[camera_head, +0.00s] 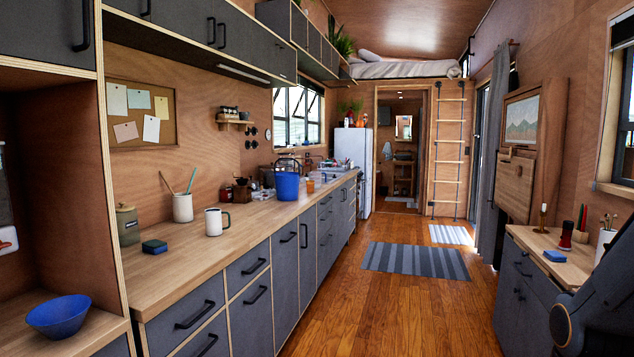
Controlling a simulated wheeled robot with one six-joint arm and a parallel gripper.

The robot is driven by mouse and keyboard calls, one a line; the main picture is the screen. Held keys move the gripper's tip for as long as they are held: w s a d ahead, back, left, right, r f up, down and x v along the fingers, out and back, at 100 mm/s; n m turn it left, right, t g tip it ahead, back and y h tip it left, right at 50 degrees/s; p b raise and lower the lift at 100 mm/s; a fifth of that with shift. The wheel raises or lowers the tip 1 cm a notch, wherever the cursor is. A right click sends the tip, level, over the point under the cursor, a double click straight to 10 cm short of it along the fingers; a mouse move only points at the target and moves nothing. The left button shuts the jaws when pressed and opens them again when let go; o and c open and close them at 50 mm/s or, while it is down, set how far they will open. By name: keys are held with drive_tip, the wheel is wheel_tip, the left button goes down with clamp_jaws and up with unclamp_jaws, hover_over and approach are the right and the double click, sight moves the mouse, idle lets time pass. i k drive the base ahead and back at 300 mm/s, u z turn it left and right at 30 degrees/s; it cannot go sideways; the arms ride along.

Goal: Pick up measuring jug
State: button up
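I cannot make out a thing that is clearly a measuring jug. A white mug-like vessel with a dark handle (215,221) stands upright on the long wooden counter (165,262) at the left; I cannot tell whether it is the jug. A white pot (182,208) holding thin sticks stands just behind it to the left. A blue bucket-like container (287,186) with a raised handle stands farther along the counter. Part of my dark arm shows at the lower right edge. My gripper is not in view.
A blue bowl (58,315) sits lower left. A right-hand cabinet (523,258) bears small items. The wooden floor between is clear, with a striped rug (415,262).

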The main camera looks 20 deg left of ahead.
sight(316, 176)
drive_tip(key=u, duration=0.2)
drive_tip(key=k, duration=0.4)
drive_tip(key=u, duration=0.15)
drive_tip(key=i, duration=1.7)
drive_tip(key=z, duration=0.65)
drive_tip(key=i, duration=3.5)
drive_tip(key=u, duration=1)
drive_tip(key=i, duration=1.45)
drive_tip(key=u, duration=1)
